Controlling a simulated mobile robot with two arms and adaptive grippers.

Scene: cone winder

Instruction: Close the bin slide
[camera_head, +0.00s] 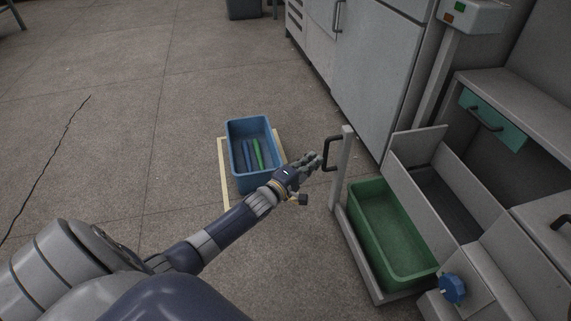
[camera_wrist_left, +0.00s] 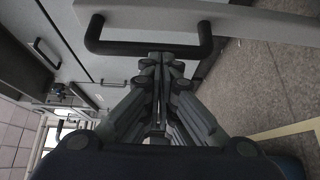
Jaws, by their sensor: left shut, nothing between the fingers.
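The bin slide (camera_head: 347,165) stands pulled out from the machine at the right, with its pale upright front panel facing the open floor. A green bin (camera_head: 385,232) sits on the slide and looks empty. A black bar handle (camera_head: 333,138) is fixed on the panel; it also crosses the top of the left wrist view (camera_wrist_left: 150,49). My left gripper (camera_head: 318,159) is shut and empty, its fingertips right at the handle's outer bar. In the wrist view the fingertips (camera_wrist_left: 163,62) point at the bar's middle; I cannot tell whether they touch it. My right gripper is not in view.
A blue bin (camera_head: 236,160) with blue and green tubes stands on the floor inside a yellow marking (camera_head: 223,175), below and beyond my left forearm. A blue knob (camera_head: 453,289) and a teal drawer (camera_head: 493,121) are on the machine.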

